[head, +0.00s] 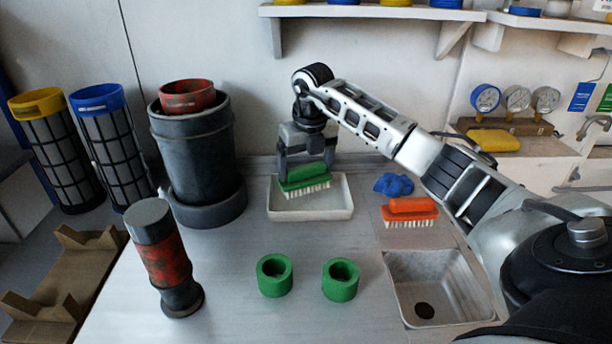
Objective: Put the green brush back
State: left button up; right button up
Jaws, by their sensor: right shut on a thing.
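The green brush (304,180) has a green back and pale bristles pointing down. My right gripper (307,172) is shut on it from above. The brush is over the white tray (337,208) at the back of the counter. I cannot tell whether its bristles touch the tray floor. My left gripper is not in view.
An orange brush (410,212) and a blue cloth-like lump (393,184) lie right of the tray, by a sink (432,285). Two green rings (274,275) stand in front. A dark reactor vessel (200,160) and a red-black cylinder (163,258) stand left. A shelf (370,13) hangs above.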

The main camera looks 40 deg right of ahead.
aim_at(307, 167)
jog(key=shift+w+f, duration=0.1)
jog(key=shift+f, duration=1.5)
jog(key=shift+f, duration=0.2)
jog(key=o, duration=0.7)
jog(key=shift+r, duration=0.15)
jog(key=r, duration=0.4)
jog(key=s+r, duration=0.1)
jog(key=r, duration=0.7)
jog(key=shift+s+a+p, duration=0.25)
jog(key=shift+s+p, duration=0.05)
jog(key=shift+s, duration=0.1)
